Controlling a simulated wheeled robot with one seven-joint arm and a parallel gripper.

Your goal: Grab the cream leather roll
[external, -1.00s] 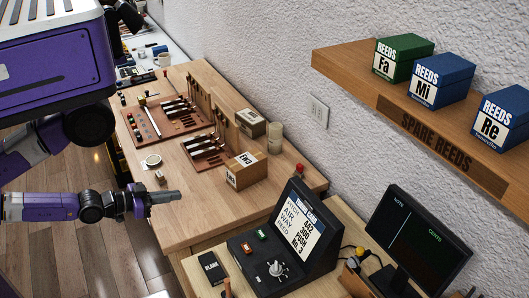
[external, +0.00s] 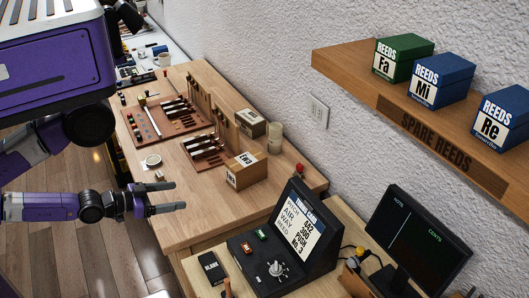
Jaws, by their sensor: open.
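A cream upright cylinder (external: 275,138), which looks like the cream leather roll, stands at the back of the wooden bench (external: 215,222) near the wall. My gripper (external: 178,196) is open and empty, with its two fingers apart and pointing right. It is over the near left side of the bench, well apart from the roll. Its height above the bench is hard to tell.
Cardboard boxes (external: 246,171) and (external: 251,122) stand near the roll, one in front and one behind. Tool boards (external: 172,127) lie farther back. A small white dish (external: 153,161) and block (external: 159,175) sit near my gripper. A tuner console (external: 285,250) stands at right.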

